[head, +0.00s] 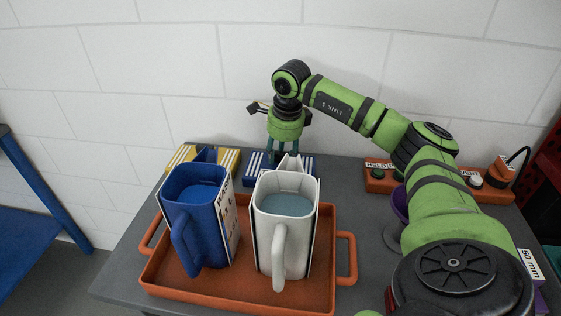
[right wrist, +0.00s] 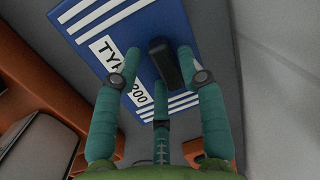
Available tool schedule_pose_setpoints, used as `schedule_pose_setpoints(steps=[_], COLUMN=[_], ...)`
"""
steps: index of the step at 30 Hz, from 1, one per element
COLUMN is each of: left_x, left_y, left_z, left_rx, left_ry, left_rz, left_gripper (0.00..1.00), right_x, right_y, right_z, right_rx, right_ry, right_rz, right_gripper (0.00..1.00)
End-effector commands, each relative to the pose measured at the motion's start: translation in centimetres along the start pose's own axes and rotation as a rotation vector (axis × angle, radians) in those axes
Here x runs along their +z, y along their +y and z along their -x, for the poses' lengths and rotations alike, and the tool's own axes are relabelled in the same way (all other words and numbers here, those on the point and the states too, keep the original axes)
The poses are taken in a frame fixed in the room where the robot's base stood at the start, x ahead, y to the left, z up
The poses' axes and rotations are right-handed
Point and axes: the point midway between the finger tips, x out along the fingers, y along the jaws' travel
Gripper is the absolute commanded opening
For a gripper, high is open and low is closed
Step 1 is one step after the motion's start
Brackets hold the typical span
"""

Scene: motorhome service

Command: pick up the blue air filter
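The blue air filter (head: 306,166) is a flat blue block with white stripes, lying at the back of the grey table behind the white jug, which hides part of it. In the right wrist view the filter (right wrist: 172,30) shows a white label, partly covered by a finger, and a black raised grip (right wrist: 163,62). My right gripper (head: 286,150) is above the filter, pointing down. Its teal fingers (right wrist: 158,66) are apart, on either side of the black grip, with a gap visible. Whether they touch the filter's face is unclear. My left gripper is out of view.
An orange tray (head: 180,289) in front holds a blue jug (head: 200,220) and a white jug (head: 285,210). A yellow striped block (head: 228,157) lies left of the filter. An orange control strip (head: 376,181) and purple cup (head: 399,203) are to the right. A white wall stands behind.

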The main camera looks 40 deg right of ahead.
Motion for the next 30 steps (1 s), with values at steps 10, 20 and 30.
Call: schedule_pose_setpoints(steps=[10,20,30], left_x=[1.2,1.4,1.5], left_y=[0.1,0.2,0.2], left_z=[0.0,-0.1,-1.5], left_rx=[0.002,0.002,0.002], left_ry=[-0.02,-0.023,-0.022], left_rz=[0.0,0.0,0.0], left_gripper=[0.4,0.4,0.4], right_x=[0.0,0.1,-1.5], right_y=[0.0,-0.1,1.2], right_z=[0.0,0.7,5.9], right_rx=[-0.001,-0.002,-0.006], right_ry=[0.0,-0.001,0.002], right_rz=[0.001,0.001,0.001], right_gripper=[0.0,0.0,0.0])
